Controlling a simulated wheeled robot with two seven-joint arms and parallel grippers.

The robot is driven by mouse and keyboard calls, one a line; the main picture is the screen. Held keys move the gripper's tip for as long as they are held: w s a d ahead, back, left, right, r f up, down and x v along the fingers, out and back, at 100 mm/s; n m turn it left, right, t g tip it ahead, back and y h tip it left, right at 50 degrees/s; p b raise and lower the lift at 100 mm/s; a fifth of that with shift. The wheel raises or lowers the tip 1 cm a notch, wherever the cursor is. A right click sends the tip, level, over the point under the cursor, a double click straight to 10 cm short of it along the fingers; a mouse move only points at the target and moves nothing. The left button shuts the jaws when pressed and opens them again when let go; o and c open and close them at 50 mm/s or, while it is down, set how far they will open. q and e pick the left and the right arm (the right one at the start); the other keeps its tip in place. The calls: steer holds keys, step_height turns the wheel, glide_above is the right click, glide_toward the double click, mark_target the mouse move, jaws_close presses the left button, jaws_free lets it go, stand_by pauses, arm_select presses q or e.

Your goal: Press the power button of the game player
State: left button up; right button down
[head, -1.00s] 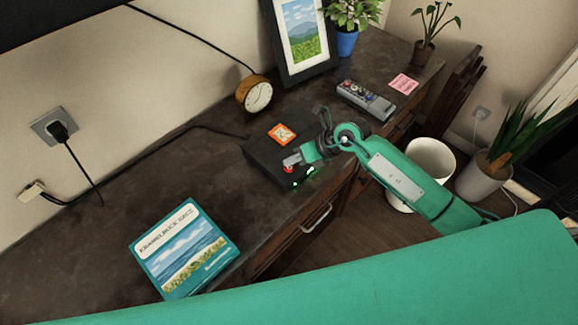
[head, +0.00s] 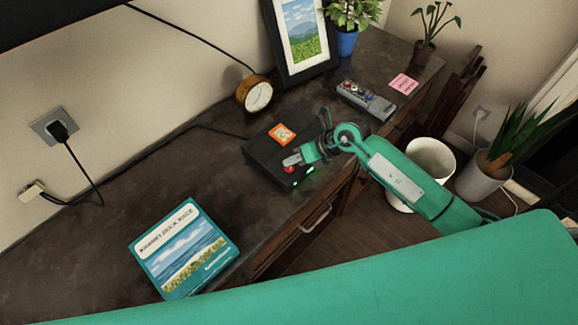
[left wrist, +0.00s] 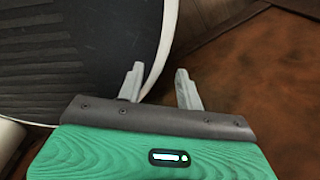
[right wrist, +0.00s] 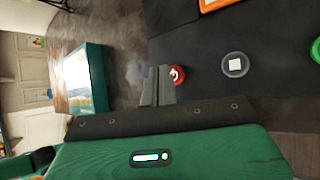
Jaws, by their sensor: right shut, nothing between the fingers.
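The game player (head: 262,150) is a flat black box on the dark desk, with an orange picture on top. Its red button (head: 289,169) is at the front left corner. In the right wrist view the red button (right wrist: 177,75) bears a white mark. My right gripper (head: 293,160) is shut and empty, its tips right beside the red button. In the right wrist view the gripper (right wrist: 159,74) partly overlaps the button's left edge; I cannot tell whether they touch. My left gripper (left wrist: 160,82) is open and empty, away from the desk top.
A grey button with a white square (right wrist: 235,65) and a green button (right wrist: 316,50) sit along the player's edge. Green lights (head: 309,171) glow there. A teal book-like case (head: 185,248), clock (head: 255,94), picture frame (head: 303,40) and grey remote-like device (head: 366,101) stand around.

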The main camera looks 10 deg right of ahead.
mark_target(293, 168)
steer(key=shift+f, duration=0.4)
steer(key=shift+f+b, duration=0.45)
stand_by(0.6)
steer(key=shift+r, duration=0.1)
steer(key=shift+r+p, duration=0.75)
steer(key=shift+r, duration=0.05)
step_height(293, 168, up, 5)
steer(key=p, duration=0.4)
stand_by(0.4)
stand_by(0.4)
